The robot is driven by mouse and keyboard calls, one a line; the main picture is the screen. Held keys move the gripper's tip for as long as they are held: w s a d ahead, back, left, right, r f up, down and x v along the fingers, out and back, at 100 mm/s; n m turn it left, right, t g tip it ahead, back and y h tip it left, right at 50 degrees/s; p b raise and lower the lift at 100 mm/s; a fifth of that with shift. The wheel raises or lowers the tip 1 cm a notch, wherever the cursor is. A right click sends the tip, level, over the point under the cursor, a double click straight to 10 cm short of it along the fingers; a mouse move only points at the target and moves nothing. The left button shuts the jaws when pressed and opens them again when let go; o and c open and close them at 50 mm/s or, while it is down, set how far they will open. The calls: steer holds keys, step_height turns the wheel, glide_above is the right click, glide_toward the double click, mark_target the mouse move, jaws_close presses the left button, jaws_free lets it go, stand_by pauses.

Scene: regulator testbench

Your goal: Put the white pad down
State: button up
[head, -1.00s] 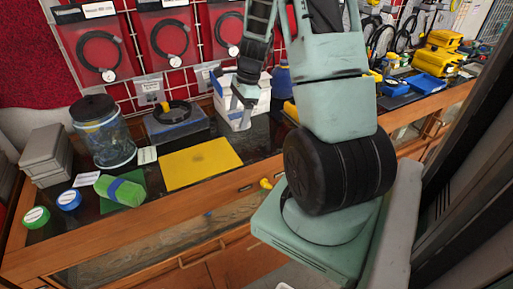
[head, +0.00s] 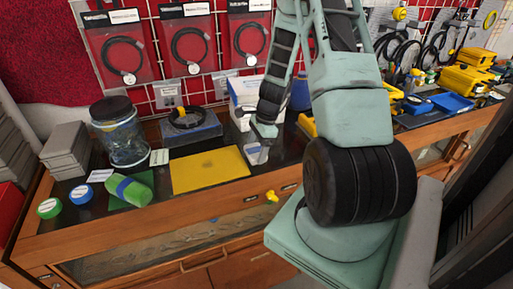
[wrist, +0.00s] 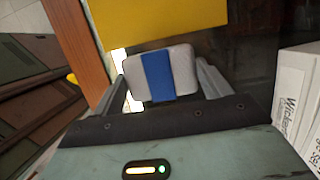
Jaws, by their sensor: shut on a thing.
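A white pad (wrist: 181,70) with a blue band across its middle sits between the two fingers of my gripper (wrist: 160,85) in the wrist view. My gripper is shut on it. In the head view my gripper (head: 262,138) points down over the dark counter, right of the yellow mat, with the pale pad (head: 256,154) at its tip. I cannot tell whether the pad touches the counter. In the wrist view the yellow mat (wrist: 150,22) lies just beyond the pad.
The yellow mat (head: 209,170) is bare. A white box (wrist: 298,105) stands close on the right. The counter's wooden front edge (head: 150,225) is near.

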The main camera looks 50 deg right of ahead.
steer(key=shift+f, duration=0.2)
steer(key=shift+f, duration=0.15)
steer(key=o, duration=1.1)
